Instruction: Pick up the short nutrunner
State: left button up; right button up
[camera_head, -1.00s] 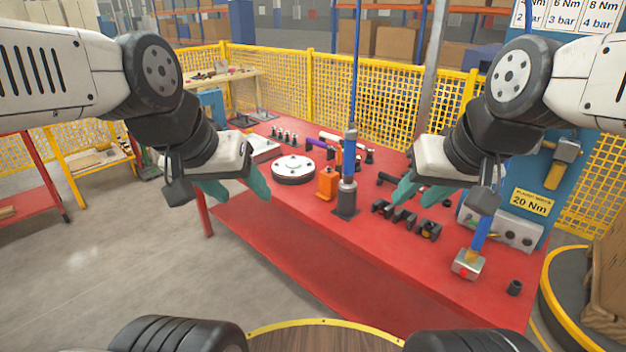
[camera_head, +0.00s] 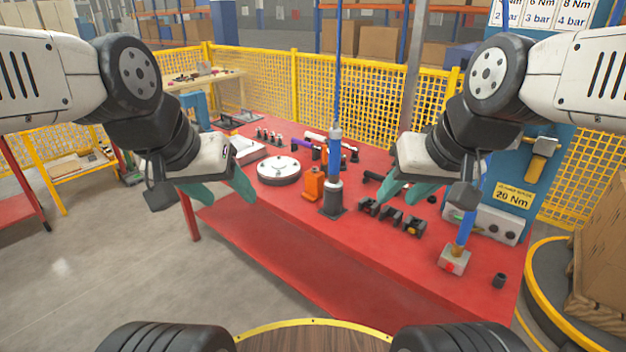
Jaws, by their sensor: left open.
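A blue and grey tool (camera_head: 335,160) stands upright in a black base on the red table (camera_head: 335,245). A purple and black tool (camera_head: 302,144) and a pale tool with a pink part (camera_head: 322,139) lie behind it. I cannot tell which of these is the short nutrunner. My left gripper (camera_head: 225,196) has green fingers spread apart, empty, in front of the table's left part. My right gripper (camera_head: 399,198) is open and empty, right of the upright tool, over black clamp-like parts (camera_head: 390,215).
A white round flange (camera_head: 279,169) and an orange bottle-like object (camera_head: 313,184) lie left of the upright tool. A blue-handled tool with a metal block (camera_head: 455,261) stands at the front right. A yellow mesh fence (camera_head: 260,90) runs behind. The table's front strip is clear.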

aim_at(334, 184)
jog(key=j+z, duration=0.1)
jog(key=z, duration=0.65)
jog(key=i+j+z, duration=0.1)
jog(key=j+z, duration=0.35)
jog(key=j, duration=0.2)
jog(key=j+z, duration=0.45)
jog(key=j, duration=0.65)
jog(key=k+j+z, duration=0.1)
jog(key=j, duration=0.35)
jog(key=k+j, duration=0.1)
jog(key=j, duration=0.35)
jog(key=j+z, duration=0.1)
jog(key=j, duration=0.3)
jog(key=k+j, duration=0.15)
jog(key=j, duration=0.3)
jog(key=k+j+z, duration=0.1)
jog(key=j, duration=0.35)
jog(key=k+j, duration=0.1)
jog(key=j, duration=0.3)
